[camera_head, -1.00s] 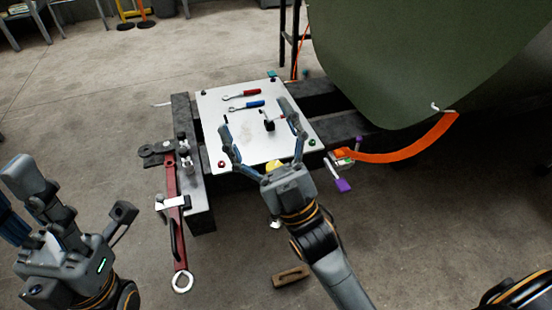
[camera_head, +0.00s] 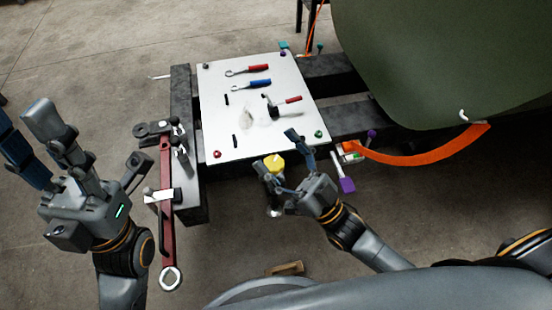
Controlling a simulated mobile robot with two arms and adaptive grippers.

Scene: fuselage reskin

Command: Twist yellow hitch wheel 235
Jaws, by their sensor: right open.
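The yellow hitch wheel (camera_head: 274,162) shows at the front edge of the white panel. My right gripper (camera_head: 278,152) is open, with one finger on each side of the wheel in this view. Whether the fingers touch the wheel cannot be told. Part of the wheel's lower side is hidden by my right gripper. My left gripper (camera_head: 90,133) is at the left, fingers spread and empty, away from the wheel.
The white panel (camera_head: 222,140) holds a red-handled wrench (camera_head: 248,70), a blue-handled wrench (camera_head: 246,86) and small dark parts. A red bar tool (camera_head: 166,205) hangs at the frame's left. An orange strap (camera_head: 430,157) and the green fuselage skin (camera_head: 450,60) are right.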

